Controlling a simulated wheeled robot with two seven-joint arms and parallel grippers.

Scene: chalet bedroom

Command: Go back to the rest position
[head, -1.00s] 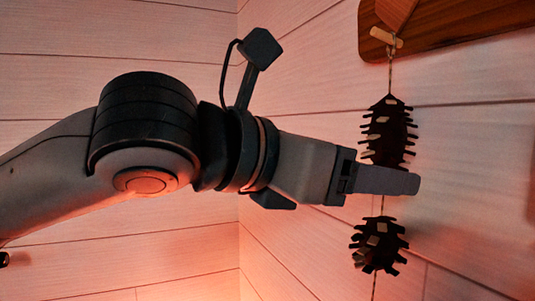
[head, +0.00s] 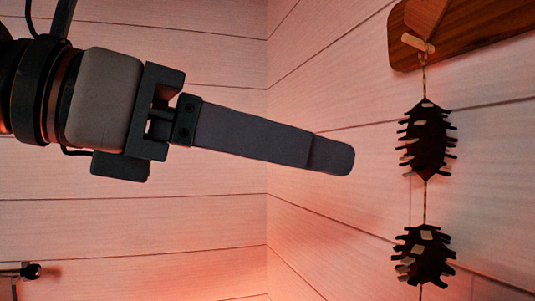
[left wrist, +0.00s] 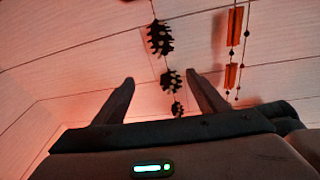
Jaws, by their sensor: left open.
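My left gripper (head: 335,158) comes in from the left in the head view, in front of the panelled wall. It is seen side-on there, and its tip is left of the hanging pinecone string, apart from it. In the left wrist view its two fingers (left wrist: 158,80) stand wide apart with nothing held between them. A dark pinecone ornament (head: 427,140) hangs on a cord, with a second pinecone (head: 423,255) below it. The upper pinecone (left wrist: 159,38) also shows in the left wrist view, beyond the fingers. My right gripper is not in view.
A wooden board (head: 480,25) with a peg (head: 418,43) holds the cord at the upper right. Orange hanging pieces (left wrist: 235,27) show in the left wrist view. A dark knob (head: 31,271) is at the lower left. The middle below my gripper looks clear.

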